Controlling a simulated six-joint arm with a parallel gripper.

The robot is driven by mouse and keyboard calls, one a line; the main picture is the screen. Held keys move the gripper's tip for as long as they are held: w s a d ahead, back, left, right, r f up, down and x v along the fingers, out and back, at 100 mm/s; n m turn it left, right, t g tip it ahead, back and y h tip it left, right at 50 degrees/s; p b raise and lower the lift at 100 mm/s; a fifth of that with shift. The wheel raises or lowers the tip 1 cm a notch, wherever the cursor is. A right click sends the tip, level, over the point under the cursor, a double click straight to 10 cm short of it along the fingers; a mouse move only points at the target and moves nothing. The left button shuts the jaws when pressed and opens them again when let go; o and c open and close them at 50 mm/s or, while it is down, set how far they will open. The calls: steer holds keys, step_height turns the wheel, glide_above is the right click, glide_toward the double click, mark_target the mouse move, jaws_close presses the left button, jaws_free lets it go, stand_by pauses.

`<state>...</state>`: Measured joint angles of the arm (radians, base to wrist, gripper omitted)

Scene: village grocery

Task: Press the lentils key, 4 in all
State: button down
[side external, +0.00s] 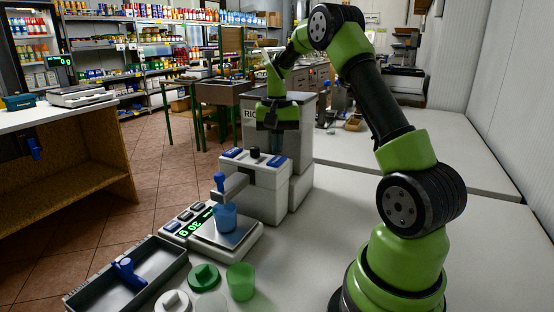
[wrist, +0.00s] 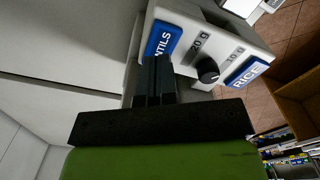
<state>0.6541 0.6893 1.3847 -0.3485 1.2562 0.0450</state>
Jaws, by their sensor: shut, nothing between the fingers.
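The dispenser (side external: 258,190) is a white box with two blue keys and a black knob on its sloped top. The lentils key (wrist: 162,40) is blue with white letters, partly hidden by my fingers in the wrist view. The rice key (wrist: 247,72) is across the knob (wrist: 208,70), clear of my gripper. My gripper (wrist: 156,62) is shut and empty, pointing down with its tips at the lentils key's edge. In the side view my gripper (side external: 275,152) is over the right-hand key; I cannot tell whether the tips touch it.
A blue cup (side external: 225,218) stands on the scale (side external: 245,238) under the spout, beside a lit green display (side external: 195,223). The counter at right is clear.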

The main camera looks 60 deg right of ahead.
steer(key=shift+f, duration=0.15)
steer(key=shift+f, duration=0.9)
steer(key=shift+f, duration=0.1)
steer(key=shift+r, duration=1.15)
steer(key=shift+f, duration=0.15)
stand_by(0.5)
steer(key=shift+f, duration=0.95)
steer(key=shift+r, duration=1.1)
